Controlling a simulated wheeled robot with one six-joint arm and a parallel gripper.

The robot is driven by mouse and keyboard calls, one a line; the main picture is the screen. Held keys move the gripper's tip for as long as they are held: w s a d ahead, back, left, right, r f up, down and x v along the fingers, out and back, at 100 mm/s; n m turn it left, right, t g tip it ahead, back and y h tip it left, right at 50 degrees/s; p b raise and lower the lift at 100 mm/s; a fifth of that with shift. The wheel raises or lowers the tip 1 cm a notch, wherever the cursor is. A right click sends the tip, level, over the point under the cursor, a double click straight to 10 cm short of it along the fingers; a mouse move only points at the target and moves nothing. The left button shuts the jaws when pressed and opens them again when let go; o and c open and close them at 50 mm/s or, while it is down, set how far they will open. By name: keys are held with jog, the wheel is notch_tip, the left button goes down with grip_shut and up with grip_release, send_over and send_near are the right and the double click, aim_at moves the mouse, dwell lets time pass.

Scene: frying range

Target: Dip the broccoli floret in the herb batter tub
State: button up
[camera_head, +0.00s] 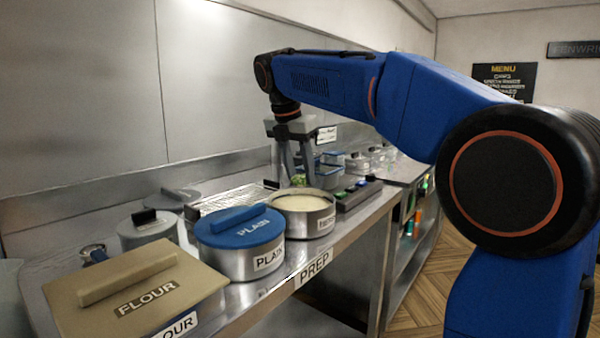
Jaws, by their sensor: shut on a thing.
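The broccoli floret (299,180) shows as a small green patch between the fingertips of my gripper (298,178), which is shut on it. My gripper points down at the far side of an open round metal tub (291,226) of pale batter (299,203). The tub has a small label on its front, too small to read surely; it looks like the herb batter tub. The floret appears just above or behind the tub's far rim; I cannot tell which. The fingers hide part of the floret.
A blue-lidded tub marked PLAIN (240,228) stands left of the open tub, and a tan-lidded FLOUR box (135,285) is nearer. A wire rack (225,198) lies behind. A dark panel with coloured buttons (358,190) sits to the right, with blue-rimmed containers (333,158) beyond.

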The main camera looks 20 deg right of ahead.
dwell(0.3)
jog(key=shift+r, duration=1.5)
